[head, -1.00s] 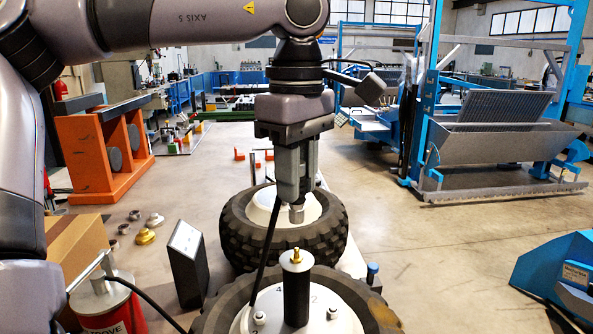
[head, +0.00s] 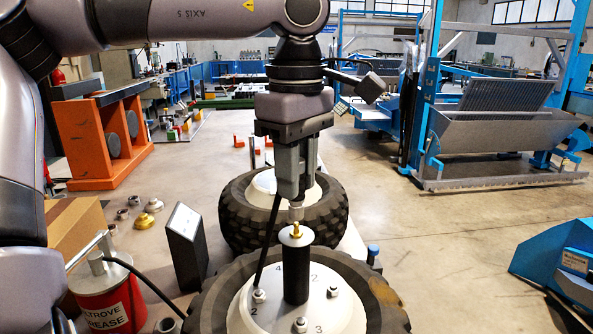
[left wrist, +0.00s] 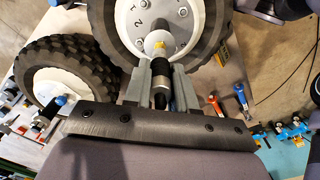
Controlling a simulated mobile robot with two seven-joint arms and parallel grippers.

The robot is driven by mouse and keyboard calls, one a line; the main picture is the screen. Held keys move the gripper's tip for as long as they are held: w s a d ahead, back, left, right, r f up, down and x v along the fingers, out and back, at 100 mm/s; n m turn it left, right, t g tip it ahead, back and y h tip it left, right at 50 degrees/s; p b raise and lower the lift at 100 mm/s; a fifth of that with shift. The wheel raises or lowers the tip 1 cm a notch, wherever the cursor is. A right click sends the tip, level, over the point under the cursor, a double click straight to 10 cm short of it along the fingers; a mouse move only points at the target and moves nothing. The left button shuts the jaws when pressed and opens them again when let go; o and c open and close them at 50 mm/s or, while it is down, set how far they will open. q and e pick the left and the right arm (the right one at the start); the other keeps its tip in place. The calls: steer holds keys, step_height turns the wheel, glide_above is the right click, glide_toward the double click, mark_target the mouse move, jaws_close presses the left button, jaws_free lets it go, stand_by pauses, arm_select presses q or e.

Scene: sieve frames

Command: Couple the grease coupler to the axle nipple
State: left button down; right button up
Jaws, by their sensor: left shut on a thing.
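My left gripper (head: 292,190) is shut on the grey grease coupler (head: 296,211), which points down with a black hose trailing from it. The brass axle nipple (head: 296,230) stands upright on top of the black axle post (head: 296,270) at the near wheel's hub. The coupler's tip is right above the nipple in the head view; I cannot tell whether they touch. In the left wrist view the coupler (left wrist: 160,88) lies between the fingers, pointing at the pale cap and nipple (left wrist: 160,44). My right gripper is not in view.
A second wheel (head: 235,215) lies behind the near wheel (head: 215,300). A red grease bucket (head: 105,300), a dark upright block (head: 187,245) and a cardboard box (head: 75,225) stand to the left. Several small metal fittings lie near the box.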

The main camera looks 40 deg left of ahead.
arm_select(q)
steer(key=shift+f, duration=0.2)
steer(key=shift+f+b, duration=0.7)
steer(key=shift+f, duration=0.1)
steer(key=c, duration=0.8)
jaws_free()
steer(key=shift+c, duration=0.2)
steer(key=shift+r+p, duration=0.3)
steer(key=shift+r, duration=3.35)
